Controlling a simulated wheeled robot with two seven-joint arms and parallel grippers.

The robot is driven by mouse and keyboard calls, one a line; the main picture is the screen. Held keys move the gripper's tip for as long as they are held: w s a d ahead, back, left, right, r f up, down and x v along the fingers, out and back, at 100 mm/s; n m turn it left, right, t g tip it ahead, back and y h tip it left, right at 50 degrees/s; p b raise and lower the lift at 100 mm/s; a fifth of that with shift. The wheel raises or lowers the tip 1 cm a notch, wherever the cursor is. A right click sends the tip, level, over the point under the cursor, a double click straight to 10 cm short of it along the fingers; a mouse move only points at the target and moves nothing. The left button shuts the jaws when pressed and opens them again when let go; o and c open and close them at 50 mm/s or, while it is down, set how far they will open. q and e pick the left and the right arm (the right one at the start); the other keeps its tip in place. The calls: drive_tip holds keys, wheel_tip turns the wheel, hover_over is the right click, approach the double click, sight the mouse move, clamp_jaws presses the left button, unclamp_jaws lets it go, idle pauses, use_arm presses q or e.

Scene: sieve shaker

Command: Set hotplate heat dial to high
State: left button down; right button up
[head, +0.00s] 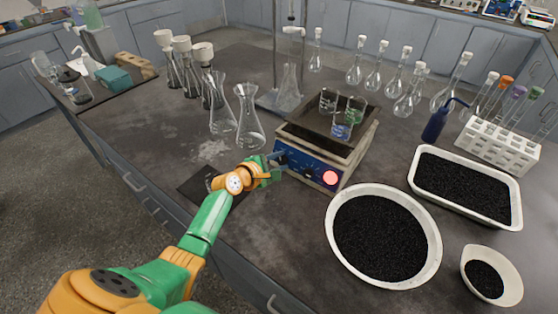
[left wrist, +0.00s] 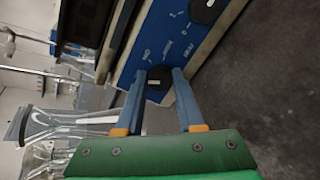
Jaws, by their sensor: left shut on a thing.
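The hotplate (head: 313,163) stands mid-table with a blue front panel, a lit red round light (head: 330,178) and a dark top plate carrying small beakers. My left gripper (head: 277,164) is at the left end of this panel. In the left wrist view its two blue fingers lie on either side of a black round dial (left wrist: 157,92) with a pale mark, shut on it. A second black dial (left wrist: 206,10) shows further along the panel, clear of the fingers. The panel's lettering is too small to read surely. My right gripper is not in view.
Two empty conical flasks (head: 248,118) stand just left of the hotplate. A white bowl of black grains (head: 431,273) sits to its front right, with a white tray (head: 513,222) beyond. A dark flat pad (head: 198,186) lies under my left forearm.

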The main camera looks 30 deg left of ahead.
use_arm(q)
drive_tip(key=m, duration=0.9)
drive_tip(key=shift+f+m+b, duration=0.1)
drive_tip(key=shift+m+b, duration=0.2)
drive_tip(key=shift+m, duration=0.1)
drive_tip(key=m, duration=0.5)
drive_tip(key=shift+y+b, duration=0.3)
drive_tip(key=m, duration=0.4)
drive_tip(key=shift+t, duration=0.3)
drive_tip(key=shift+m, duration=0.5)
drive_tip(key=c, duration=0.5)
unclamp_jaws()
drive_tip(key=shift+c, duration=0.2)
